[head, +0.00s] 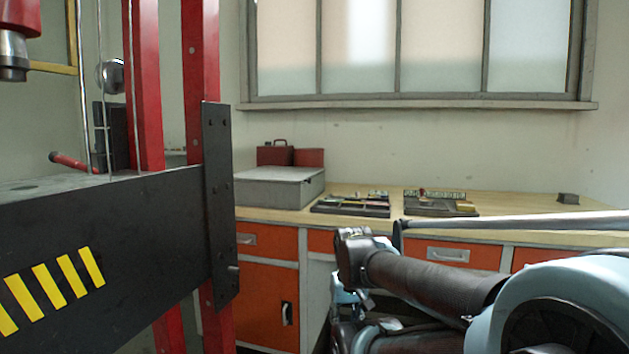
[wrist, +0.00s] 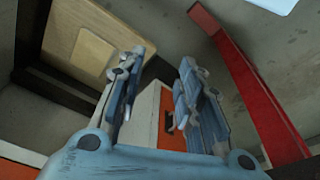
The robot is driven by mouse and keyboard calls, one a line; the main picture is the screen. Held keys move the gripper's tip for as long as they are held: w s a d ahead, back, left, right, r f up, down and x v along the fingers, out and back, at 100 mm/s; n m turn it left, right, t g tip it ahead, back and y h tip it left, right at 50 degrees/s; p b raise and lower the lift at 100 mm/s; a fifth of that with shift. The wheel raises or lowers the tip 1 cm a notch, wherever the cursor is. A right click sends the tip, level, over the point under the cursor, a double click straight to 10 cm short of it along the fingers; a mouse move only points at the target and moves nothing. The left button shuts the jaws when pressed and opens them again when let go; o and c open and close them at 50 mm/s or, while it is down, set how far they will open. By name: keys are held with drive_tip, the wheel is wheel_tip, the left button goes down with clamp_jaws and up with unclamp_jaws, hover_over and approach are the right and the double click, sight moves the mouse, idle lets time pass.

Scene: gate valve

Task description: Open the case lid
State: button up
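A closed grey case (head: 275,187) with a flat lid sits on the left end of the wooden counter (head: 340,192) in the head view. Its lower left is close behind the black press plate. My gripper's two fingers show in the wrist view (wrist: 160,72), spread apart with nothing between them. In the head view my arm fills the lower right, and its end is low in front of the counter, to the right of and nearer than the case. I cannot make out the fingertips there. The case is not clearly identifiable in the wrist view.
A red press frame (head: 147,90) with a black beam (head: 110,245) blocks the left. A small dark red case (head: 275,153) and a red box stand behind the grey case. Two tool trays (head: 352,205) (head: 440,203) lie to its right. Orange cabinets (head: 266,300) are below.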

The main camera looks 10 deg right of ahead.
drive_tip(key=shift+o, duration=0.4)
drive_tip(key=shift+s+r, duration=0.15)
drive_tip(key=shift+s, duration=0.05)
drive_tip(key=w+a+r+m+y, duration=0.3)
drive_tip(key=w+r+m+y, duration=0.2)
drive_tip(key=w+r+m, duration=0.3)
drive_tip(key=w+a+r+m+y, duration=0.2)
drive_tip(key=w+r+m+y, duration=0.25)
drive_tip(key=w+r, duration=0.55)
drive_tip(key=w+d+r+m+t+y, duration=0.3)
drive_tip(key=w+d+r+m, duration=0.25)
drive_tip(key=w+d, duration=0.35)
drive_tip(key=w+d+r+m+t+y, duration=0.2)
drive_tip(key=w+d+r+m+y, duration=0.3)
drive_tip(key=w+d, duration=0.4)
drive_tip(key=w+a, duration=0.3)
drive_tip(key=a, duration=0.5)
drive_tip(key=w+a+r+h, duration=0.1)
drive_tip(key=w+a, duration=0.2)
drive_tip(key=a, duration=0.4)
drive_tip(key=shift+w+a+r, duration=0.15)
drive_tip(key=shift+w+a, duration=0.2)
clamp_jaws()
